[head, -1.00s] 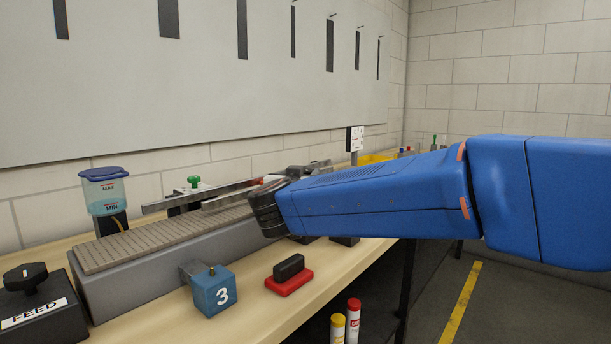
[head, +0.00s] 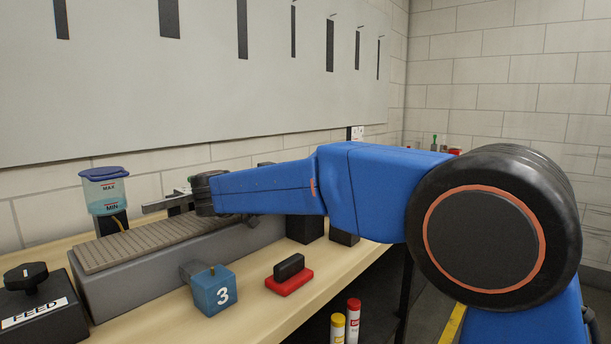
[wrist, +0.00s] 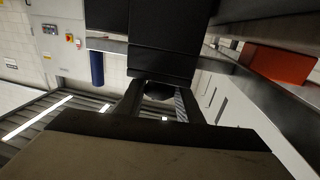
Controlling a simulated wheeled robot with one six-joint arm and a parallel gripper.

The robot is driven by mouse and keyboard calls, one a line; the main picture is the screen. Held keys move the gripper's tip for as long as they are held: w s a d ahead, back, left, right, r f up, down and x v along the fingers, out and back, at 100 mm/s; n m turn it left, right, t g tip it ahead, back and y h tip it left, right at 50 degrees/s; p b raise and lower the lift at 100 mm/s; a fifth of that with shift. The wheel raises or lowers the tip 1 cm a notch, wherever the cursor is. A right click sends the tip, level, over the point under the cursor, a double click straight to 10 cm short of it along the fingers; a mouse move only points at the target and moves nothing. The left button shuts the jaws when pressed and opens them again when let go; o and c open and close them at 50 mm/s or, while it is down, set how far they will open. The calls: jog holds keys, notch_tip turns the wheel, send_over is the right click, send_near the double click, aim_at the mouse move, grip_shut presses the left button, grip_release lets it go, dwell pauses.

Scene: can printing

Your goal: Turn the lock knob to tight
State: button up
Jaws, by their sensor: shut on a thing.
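In the wrist view, the two dark fingers of my gripper (wrist: 160,98) are on either side of a dark rounded knob (wrist: 158,90), which I take to be the lock knob. My gripper is shut on it. A large black block stands just beyond the knob in that view. Any tight or loose marking is not readable. In the head view, the dark end of my arm is above the far side of the ribbed conveyor (head: 150,240). My arm hides the fingers and the knob there.
A metal rail (head: 154,206) lies behind the conveyor, near a blue-lidded tank (head: 106,192). A blue block marked 3 (head: 212,292), a red-based black stamp (head: 289,274) and a FEED dial box (head: 38,305) stand at the front. An orange-red block (wrist: 278,65) shows in the wrist view.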

jog(key=shift+r, duration=0.1)
dwell(0.3)
jog(key=o, duration=0.8)
jog(key=shift+c, duration=0.2)
notch_tip(320, 180, up, 10)
